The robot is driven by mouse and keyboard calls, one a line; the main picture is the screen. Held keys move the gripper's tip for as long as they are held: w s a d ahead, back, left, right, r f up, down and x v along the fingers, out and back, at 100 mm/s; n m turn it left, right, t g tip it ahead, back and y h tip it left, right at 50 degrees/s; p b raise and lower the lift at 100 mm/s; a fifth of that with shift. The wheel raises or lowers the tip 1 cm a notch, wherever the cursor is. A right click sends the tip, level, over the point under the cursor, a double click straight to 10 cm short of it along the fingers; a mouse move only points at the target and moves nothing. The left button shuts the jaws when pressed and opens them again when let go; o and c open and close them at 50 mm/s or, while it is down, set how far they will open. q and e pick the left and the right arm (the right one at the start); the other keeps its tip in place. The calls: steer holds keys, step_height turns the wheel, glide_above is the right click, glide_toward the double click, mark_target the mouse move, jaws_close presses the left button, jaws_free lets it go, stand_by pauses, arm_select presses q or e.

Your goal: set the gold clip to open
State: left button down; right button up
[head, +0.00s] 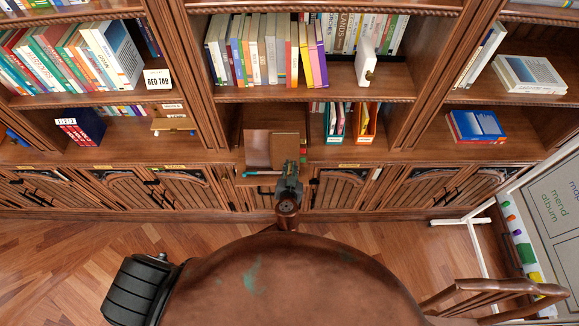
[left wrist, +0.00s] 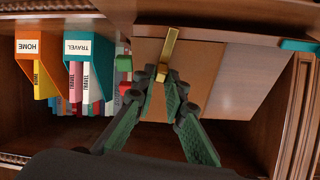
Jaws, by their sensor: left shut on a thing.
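The gold clip (left wrist: 169,48) is a narrow bar standing out in front of a brown wooden panel in the left wrist view. My left gripper (left wrist: 163,75) has its green-padded fingertips closed on the near end of the clip. In the head view my left gripper (head: 290,170) is in front of the brown panel (head: 287,148) in the middle bay of the bookcase, and hides the clip there. I cannot tell the clip's setting. My right gripper is in neither view.
A teal file box (head: 335,122) and an orange file box (head: 365,122) stand right of the panel on the same shelf. Closed cabinet doors (head: 341,188) lie below. A whiteboard (head: 548,205) stands at the right, and open wooden floor (head: 90,250) lies at the left.

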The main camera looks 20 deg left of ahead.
arm_select(q)
steer(key=shift+d+f+m+b, duration=0.2)
steer(key=shift+m+b, duration=0.1)
steer(key=shift+m, duration=0.3)
steer(key=shift+d+m+h, duration=0.3)
steer(key=shift+m, duration=0.5)
steer(key=m, duration=0.1)
steer(key=d+m+p, duration=0.1)
steer(key=m, duration=0.1)
steer(key=shift+h, duration=0.4)
steer(key=m+p, duration=0.2)
steer(key=m, duration=0.1)
steer(key=shift+s+d+f+g+h, duration=0.1)
steer(key=shift+d+f+g+h, duration=0.2)
steer(key=shift+d+f, duration=0.1)
steer(key=m, duration=0.1)
steer(key=m+p, duration=0.2)
steer(key=shift+s+d+f+h, duration=0.2)
steer(key=shift+d+f+h, duration=0.1)
steer(key=shift+d, duration=0.05)
steer(key=m+p, duration=0.1)
steer(key=f+m+p, duration=0.1)
steer(key=m+g+p, duration=0.1)
steer(key=shift+s+d+f+m, duration=0.15)
steer(key=shift+s+d+m, duration=0.15)
steer(key=shift+s+f+m+p, duration=0.15)
steer(key=shift+f+m+p, duration=0.15)
steer(key=shift+m+p, duration=0.25)
